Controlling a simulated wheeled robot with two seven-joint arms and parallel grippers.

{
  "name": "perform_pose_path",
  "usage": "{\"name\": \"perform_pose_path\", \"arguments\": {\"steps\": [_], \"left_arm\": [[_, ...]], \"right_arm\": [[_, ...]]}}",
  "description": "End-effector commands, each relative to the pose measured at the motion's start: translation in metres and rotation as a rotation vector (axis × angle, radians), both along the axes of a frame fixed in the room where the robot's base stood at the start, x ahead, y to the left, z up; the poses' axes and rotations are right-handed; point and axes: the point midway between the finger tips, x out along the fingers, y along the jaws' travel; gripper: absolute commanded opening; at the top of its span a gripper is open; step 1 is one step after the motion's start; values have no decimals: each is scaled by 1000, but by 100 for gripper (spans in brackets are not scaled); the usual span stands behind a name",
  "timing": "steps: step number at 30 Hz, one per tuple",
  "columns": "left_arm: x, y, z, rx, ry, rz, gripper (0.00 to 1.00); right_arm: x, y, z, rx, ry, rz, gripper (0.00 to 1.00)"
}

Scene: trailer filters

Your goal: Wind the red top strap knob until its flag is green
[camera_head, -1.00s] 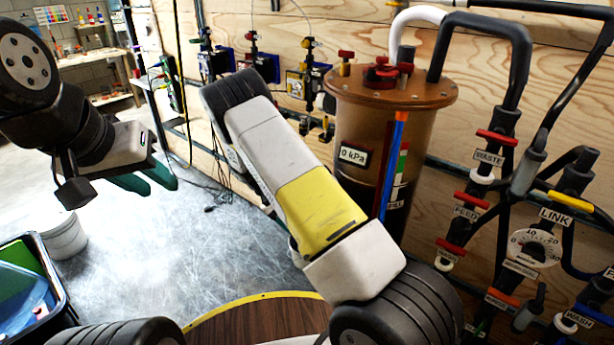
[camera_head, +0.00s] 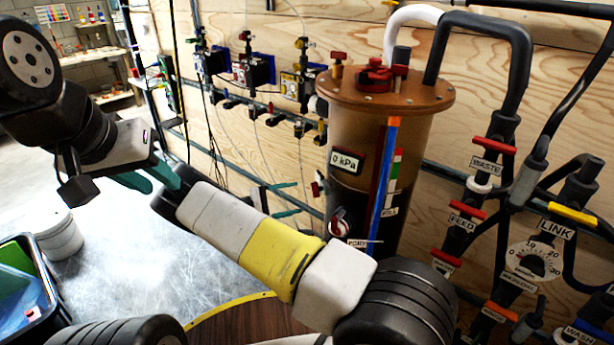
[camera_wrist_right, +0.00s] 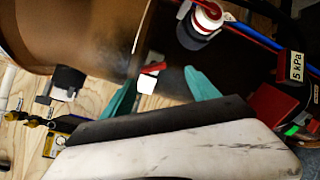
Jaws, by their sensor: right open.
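A small red part (camera_head: 318,187) sits at the left side of the brown canister (camera_head: 372,130); I take it to be the top strap knob. In the right wrist view a red piece with a white block (camera_wrist_right: 148,80) shows against the canister, between my fingers. Whether a flag is there, and its colour, I cannot make out. My right gripper (camera_head: 288,199) is open, its teal fingers pointing at the canister's left side, apart from each other. They also show in the right wrist view (camera_wrist_right: 160,95). My left gripper (camera_head: 160,182) hangs at the left, open and empty.
Pipes and valves (camera_head: 468,218) crowd the wall at right. Small valves (camera_head: 253,70) line the wall behind.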

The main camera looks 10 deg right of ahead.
Motion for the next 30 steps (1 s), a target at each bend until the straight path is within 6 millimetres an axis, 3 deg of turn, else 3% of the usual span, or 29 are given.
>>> {"name": "perform_pose_path", "arguments": {"steps": [5,18,28,30], "left_arm": [[0,0,0,0,0,0,33],[0,0,0,0,0,0,33],[0,0,0,0,0,0,33],[0,0,0,0,0,0,33]], "right_arm": [[5,-6,10,-38,-3,16,69],[13,-67,9,-33,-4,15,69],[14,-72,9,-32,-5,16,69],[14,-72,9,-32,-5,16,59]]}}
